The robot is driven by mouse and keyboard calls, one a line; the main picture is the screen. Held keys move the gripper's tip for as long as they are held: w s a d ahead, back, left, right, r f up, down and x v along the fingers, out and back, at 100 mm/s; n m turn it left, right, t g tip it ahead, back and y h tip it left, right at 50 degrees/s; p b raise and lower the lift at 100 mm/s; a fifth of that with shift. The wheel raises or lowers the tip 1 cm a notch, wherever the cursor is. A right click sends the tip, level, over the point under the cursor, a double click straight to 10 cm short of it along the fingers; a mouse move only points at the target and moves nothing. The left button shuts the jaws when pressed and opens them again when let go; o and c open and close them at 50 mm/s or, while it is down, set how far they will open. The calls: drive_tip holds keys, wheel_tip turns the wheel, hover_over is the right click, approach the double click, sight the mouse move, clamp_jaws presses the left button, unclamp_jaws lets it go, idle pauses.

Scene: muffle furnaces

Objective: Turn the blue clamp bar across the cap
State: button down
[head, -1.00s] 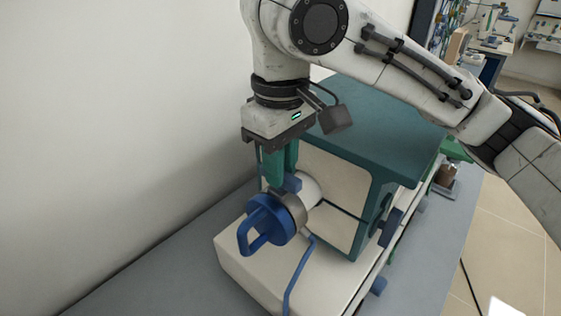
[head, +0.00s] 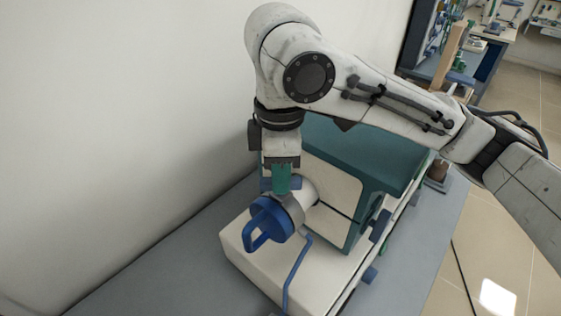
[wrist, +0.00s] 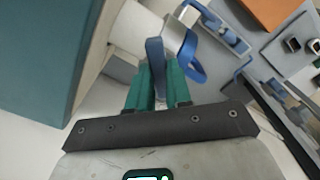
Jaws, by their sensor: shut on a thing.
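The blue round cap (head: 271,219) with its loop handle sits on the front end of the white neck of the furnace. Whether the bar lies across the cap cannot be told.
The teal and cream furnace (head: 340,205) stands right behind the neck on a grey bench (head: 150,275). A plain wall (head: 120,120) is close on the left. Bare bench lies in front and left.

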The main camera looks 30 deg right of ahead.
drive_tip(key=n+p, duration=0.1)
drive_tip(key=n, duration=0.3)
drive_tip(key=shift+r+n+p, duration=0.1)
drive_tip(key=shift+n+p, duration=0.6)
drive_tip(key=shift+n, duration=1.8)
drive_tip(key=c, duration=1)
unclamp_jaws()
drive_tip(key=shift+c, duration=0.2)
wheel_tip(320, 180, up, 11)
drive_tip(key=shift+f, duration=0.25)
